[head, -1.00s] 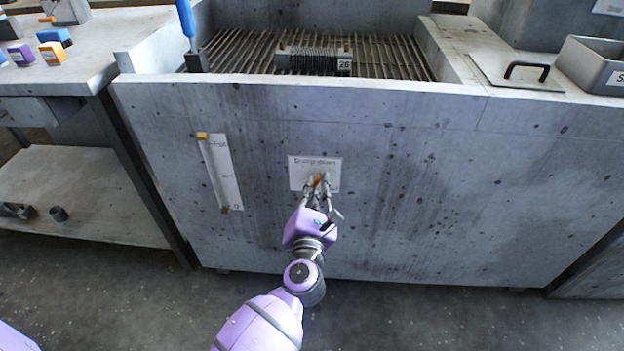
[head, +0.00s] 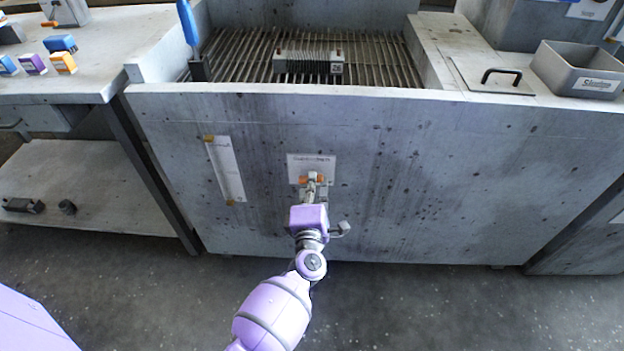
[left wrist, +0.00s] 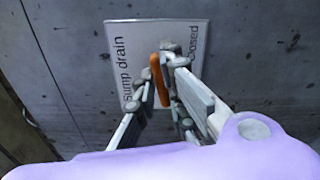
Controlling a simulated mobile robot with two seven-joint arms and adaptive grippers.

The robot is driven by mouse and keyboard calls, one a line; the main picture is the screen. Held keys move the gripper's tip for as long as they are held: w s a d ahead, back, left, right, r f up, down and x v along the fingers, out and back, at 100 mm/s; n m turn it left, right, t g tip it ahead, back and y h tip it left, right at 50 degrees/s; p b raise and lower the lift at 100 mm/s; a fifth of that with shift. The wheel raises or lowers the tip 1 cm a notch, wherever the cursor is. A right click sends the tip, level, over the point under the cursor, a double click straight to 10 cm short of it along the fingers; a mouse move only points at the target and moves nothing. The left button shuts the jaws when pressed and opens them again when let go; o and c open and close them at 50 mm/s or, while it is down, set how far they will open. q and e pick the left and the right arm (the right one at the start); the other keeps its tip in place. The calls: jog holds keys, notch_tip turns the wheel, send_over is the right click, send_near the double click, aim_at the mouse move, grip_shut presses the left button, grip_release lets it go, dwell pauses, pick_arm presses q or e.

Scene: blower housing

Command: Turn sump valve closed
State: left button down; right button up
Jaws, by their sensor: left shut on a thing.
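The sump valve's orange handle (head: 304,180) is on the front wall of the concrete housing and lies about level in the head view. A white label plate (head: 322,161) is behind it. In the left wrist view the plate (left wrist: 118,40) reads "sump drain" and "Closed", and the orange handle (left wrist: 158,82) is between the fingers. My left gripper (head: 312,184) is shut on the handle and covers its middle. It also shows in the left wrist view (left wrist: 160,78). The valve body is mostly hidden. My right gripper is not in view.
A white gauge strip (head: 226,170) with yellow ends is on the wall left of the valve. Above are a grate (head: 385,60), a finned block (head: 308,64) and a grey bin (head: 580,72). A workbench (head: 95,75) stands at left. The wall right of the valve is clear.

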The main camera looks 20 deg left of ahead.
pick_arm(q)
jog(key=shift+m+p, duration=0.55)
jog(key=shift+m, duration=0.65)
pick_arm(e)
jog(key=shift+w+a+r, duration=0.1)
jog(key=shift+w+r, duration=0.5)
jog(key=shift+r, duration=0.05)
pick_arm(q)
jog(key=shift+f, duration=0.1)
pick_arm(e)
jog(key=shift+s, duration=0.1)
pick_arm(q)
jog(key=c, duration=1.8)
grip_release()
